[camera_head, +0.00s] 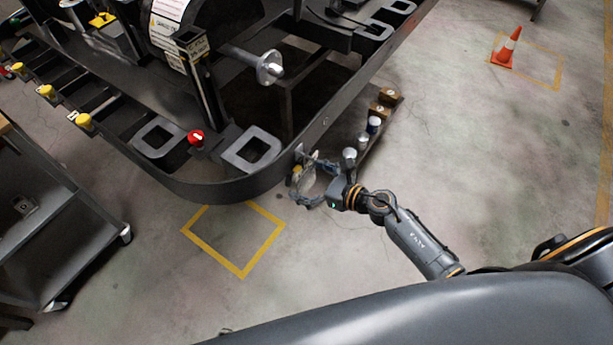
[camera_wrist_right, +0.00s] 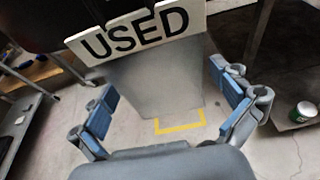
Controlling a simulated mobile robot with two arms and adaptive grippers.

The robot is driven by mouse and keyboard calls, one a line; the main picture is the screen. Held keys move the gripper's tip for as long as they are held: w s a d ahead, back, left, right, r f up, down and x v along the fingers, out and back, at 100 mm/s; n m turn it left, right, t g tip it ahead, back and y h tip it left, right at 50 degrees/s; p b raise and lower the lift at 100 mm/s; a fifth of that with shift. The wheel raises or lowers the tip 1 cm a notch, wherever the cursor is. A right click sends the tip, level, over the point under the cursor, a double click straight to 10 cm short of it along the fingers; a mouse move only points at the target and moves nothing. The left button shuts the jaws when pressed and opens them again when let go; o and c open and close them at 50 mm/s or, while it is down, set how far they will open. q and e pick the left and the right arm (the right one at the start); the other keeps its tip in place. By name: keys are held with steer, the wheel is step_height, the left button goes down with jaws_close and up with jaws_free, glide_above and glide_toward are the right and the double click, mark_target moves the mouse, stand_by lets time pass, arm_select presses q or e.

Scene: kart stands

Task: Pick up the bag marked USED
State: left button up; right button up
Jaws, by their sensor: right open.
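In the right wrist view, a white plate marked USED (camera_wrist_right: 135,33) sits at the top, with a grey see-through bag-like sheet (camera_wrist_right: 155,85) hanging below it. My right gripper (camera_wrist_right: 163,88) is open, its blue-padded fingers on either side of this sheet, with no visible grip on it. In the head view, my right gripper (camera_head: 304,181) is by the rounded corner of the dark kart stand (camera_head: 225,190). The bag cannot be made out clearly there. My left gripper is not in view.
A grey cart (camera_head: 62,235) stands at the left. A low shelf with small cans (camera_head: 373,124) is just beyond my right gripper. A yellow square (camera_head: 242,275) marks the floor. An orange cone (camera_head: 507,48) stands far right; the floor between is clear.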

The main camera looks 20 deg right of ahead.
steer(key=shift+s, duration=0.1)
steer(key=c, duration=0.6)
